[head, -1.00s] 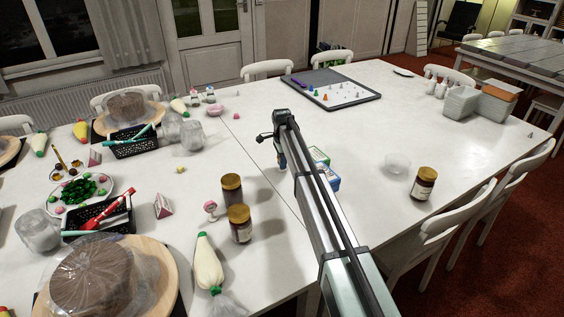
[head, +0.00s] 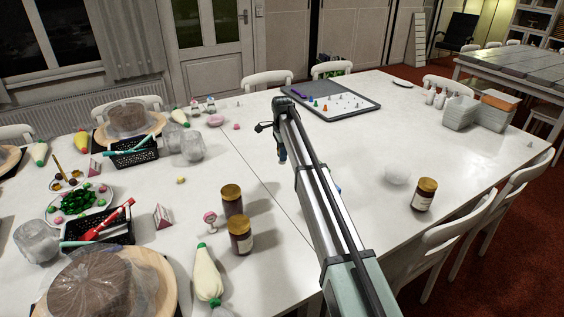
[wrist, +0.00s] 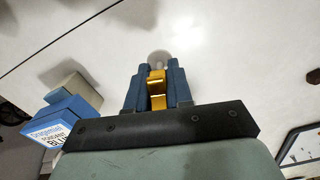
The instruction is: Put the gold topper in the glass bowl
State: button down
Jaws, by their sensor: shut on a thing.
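My gripper (wrist: 157,88) is shut on the gold topper (wrist: 157,92), which shows between its blue fingers in the wrist view. In the head view my gripper (head: 281,153) hangs over the middle of the white table, partly behind the arm, and the topper cannot be made out there. The topper's lower part is hidden by the fingers.
A blue fondant box (wrist: 60,130) lies near the gripper. A grey tray (head: 335,103) is at the back. Two brown jars (head: 240,236) and cake things fill the left. The table between gripper and bowl looks clear.

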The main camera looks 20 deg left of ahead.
jog(key=shift+r, duration=0.35)
jog(key=w+d+r+m, duration=0.15)
jog(key=w+d, duration=0.35)
jog(key=d, duration=0.7)
jog(key=w+d+m, duration=0.2)
jog(key=w+d, duration=0.2)
jog(key=d, duration=0.8)
notch_tip(320, 180, up, 3)
send_over(399, 166)
jog(key=s, duration=0.5)
jog(key=n, duration=0.3)
jog(key=a+n, duration=0.1)
jog(key=n, duration=0.2)
jog(key=shift+f, duration=5.45)
